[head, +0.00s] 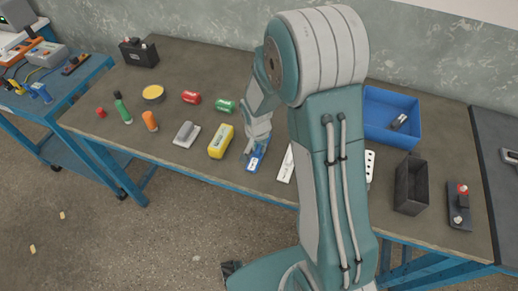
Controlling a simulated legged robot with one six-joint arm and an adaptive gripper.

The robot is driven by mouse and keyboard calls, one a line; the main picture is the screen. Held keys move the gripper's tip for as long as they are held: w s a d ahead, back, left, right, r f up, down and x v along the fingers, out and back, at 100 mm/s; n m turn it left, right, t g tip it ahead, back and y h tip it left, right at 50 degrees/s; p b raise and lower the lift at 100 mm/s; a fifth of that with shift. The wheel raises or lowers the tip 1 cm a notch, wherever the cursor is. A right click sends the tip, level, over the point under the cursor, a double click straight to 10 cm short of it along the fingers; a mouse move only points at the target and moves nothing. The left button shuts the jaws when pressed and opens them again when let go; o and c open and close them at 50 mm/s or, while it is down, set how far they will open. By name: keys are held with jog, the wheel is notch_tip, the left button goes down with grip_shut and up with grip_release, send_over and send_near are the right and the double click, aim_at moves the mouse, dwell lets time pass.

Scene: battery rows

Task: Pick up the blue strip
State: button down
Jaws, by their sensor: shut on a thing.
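The blue strip (253,164) lies near the front edge of the dark workbench top, left of my arm. It is a short blue piece with a pale patch on it. My gripper (256,148) points down at the far end of the strip and is shut on it. The fingertips are small and partly hidden by my own wrist. I cannot tell whether the strip is clear of the bench.
A yellow block (221,141) stands close left of the strip, with a grey block (187,134) beyond it. A white strip (286,164) lies close right. A blue bin (404,107) and a dark open box (411,186) stand right of my arm.

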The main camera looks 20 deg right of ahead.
aim_at(259, 147)
jog(key=shift+s, duration=0.15)
jog(key=shift+r, duration=0.2)
notch_tip(259, 147, up, 3)
jog(key=shift+f, duration=0.2)
jog(key=s+d+r, duration=0.1)
jog(key=s+r, duration=0.8)
jog(key=s, duration=0.4)
jog(key=shift+s+r, duration=0.3)
